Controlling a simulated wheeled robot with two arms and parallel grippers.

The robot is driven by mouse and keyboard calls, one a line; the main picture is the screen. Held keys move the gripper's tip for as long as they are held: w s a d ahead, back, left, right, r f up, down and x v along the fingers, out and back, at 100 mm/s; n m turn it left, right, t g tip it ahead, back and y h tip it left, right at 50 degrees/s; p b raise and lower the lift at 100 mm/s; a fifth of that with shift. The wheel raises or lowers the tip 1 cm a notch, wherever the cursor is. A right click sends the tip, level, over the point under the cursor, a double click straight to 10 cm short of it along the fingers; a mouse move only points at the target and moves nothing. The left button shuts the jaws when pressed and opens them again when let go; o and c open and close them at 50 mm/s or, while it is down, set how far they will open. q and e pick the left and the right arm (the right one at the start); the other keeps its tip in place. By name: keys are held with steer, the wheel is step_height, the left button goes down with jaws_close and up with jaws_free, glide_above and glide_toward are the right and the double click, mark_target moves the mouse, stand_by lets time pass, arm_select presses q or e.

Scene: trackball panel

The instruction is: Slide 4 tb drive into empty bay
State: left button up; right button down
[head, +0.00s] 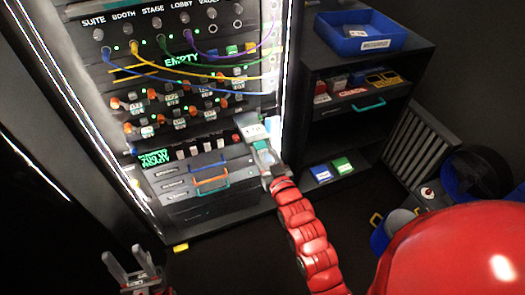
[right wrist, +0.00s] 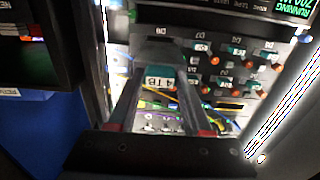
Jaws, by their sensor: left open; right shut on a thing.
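My right gripper (head: 266,152) is shut on a drive (head: 254,131) with a pale label and a teal part, in front of the rack's right edge. The rack (head: 184,190) holds rows of drives (head: 180,123) with orange latches and white labels. A green "EMPTY" sign (head: 182,60) glows above them. I cannot make out for sure which bay is empty. My left gripper (head: 130,266) is open and empty at the lower left, away from the rack.
Blue, yellow, green and purple cables (head: 210,76) hang across the upper rack. Drawers with coloured handles (head: 211,181) are below. A dark shelf (head: 365,140) with a blue bin (head: 360,30) stands to the right. A red rounded object (head: 455,250) fills the lower right.

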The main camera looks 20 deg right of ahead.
steer(key=shift+s, duration=0.1)
steer(key=b, duration=0.2)
glide_toward(244, 116)
steer(key=shift+s+d+f, duration=0.2)
steer(key=shift+s+f, duration=0.1)
steer(key=shift+f, duration=0.2)
stand_by(1.6)
steer(key=shift+w+a+b, duration=0.1)
steer(key=shift+w+b, duration=1.45)
steer(key=shift+w, duration=2.15)
steer(key=shift+w+a+b, duration=0.1)
steer(key=shift+w+b, duration=1.1)
steer(key=shift+w, duration=1.3)
